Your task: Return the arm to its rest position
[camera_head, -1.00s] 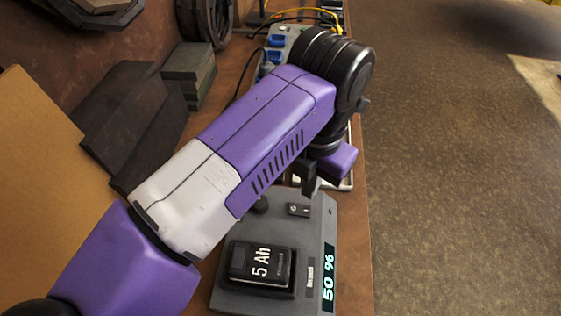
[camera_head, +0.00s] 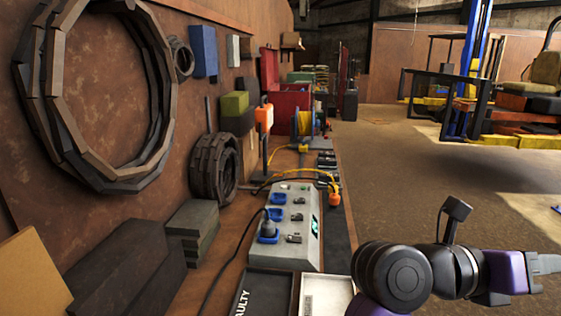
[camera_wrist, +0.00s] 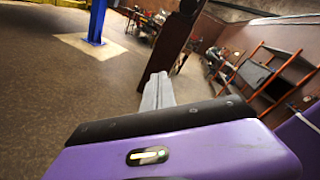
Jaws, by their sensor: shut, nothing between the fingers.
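My arm's black joints and purple wrist show at the lower right of the head view. My gripper (camera_head: 546,263) points right at the picture's edge, out over the floor beside the bench. In the wrist view my gripper (camera_wrist: 158,92) shows its grey fingers together, with nothing between them. It points across open floor and touches nothing. The upper arm links are out of the head view.
A workbench along the left wall holds a grey socket box (camera_head: 290,240), a tray marked FAULTY (camera_head: 265,290), dark blocks (camera_head: 192,225) and a tyre (camera_head: 213,168). A blue lift post (camera_head: 472,60) and mower stand far right. The floor (camera_head: 400,180) between is clear.

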